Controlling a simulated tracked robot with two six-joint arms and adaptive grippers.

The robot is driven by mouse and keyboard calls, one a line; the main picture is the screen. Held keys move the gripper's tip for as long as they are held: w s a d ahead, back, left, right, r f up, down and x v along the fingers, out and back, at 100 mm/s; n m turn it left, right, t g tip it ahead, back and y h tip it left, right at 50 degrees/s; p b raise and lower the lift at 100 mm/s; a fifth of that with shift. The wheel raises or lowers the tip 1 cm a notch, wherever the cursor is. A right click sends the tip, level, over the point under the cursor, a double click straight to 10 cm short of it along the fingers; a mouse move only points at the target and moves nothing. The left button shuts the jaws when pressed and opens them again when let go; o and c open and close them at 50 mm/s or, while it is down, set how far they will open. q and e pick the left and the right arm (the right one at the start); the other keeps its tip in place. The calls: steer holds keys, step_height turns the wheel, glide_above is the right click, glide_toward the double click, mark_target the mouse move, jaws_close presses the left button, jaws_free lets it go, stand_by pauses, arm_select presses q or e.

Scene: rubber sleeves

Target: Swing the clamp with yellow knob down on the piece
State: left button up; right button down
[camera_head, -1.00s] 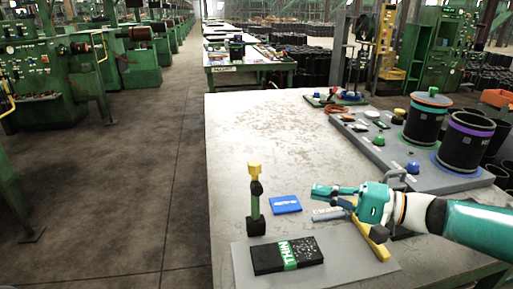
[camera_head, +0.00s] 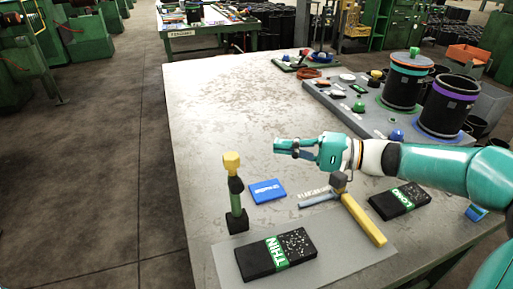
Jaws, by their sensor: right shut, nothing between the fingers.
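The clamp with a yellow knob (camera_head: 232,163) stands upright on a small black base, its green and black post vertical, at the back left of a grey plate (camera_head: 345,258). A black piece labelled THIN (camera_head: 274,254), with a green band, lies on the plate just in front of the clamp. My right gripper (camera_head: 279,149) is shut and empty, above the table to the right of the yellow knob and apart from it, pointing left. My left gripper is not in view.
A blue card (camera_head: 267,190) lies behind the plate. A yellow-handled tool (camera_head: 362,219) and a black LONG block (camera_head: 400,200) lie to the right. Black drums (camera_head: 446,104) stand on a grey board at the back right. The table's middle is clear.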

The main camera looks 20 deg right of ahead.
mark_target(235, 190)
steer(key=r+p+x, duration=0.1)
steer(key=x, duration=0.9)
steer(key=s, duration=0.4)
steer(key=shift+s+a+f, duration=0.1)
steer(key=shift+a+f, duration=0.2)
steer(key=shift+a, duration=0.1)
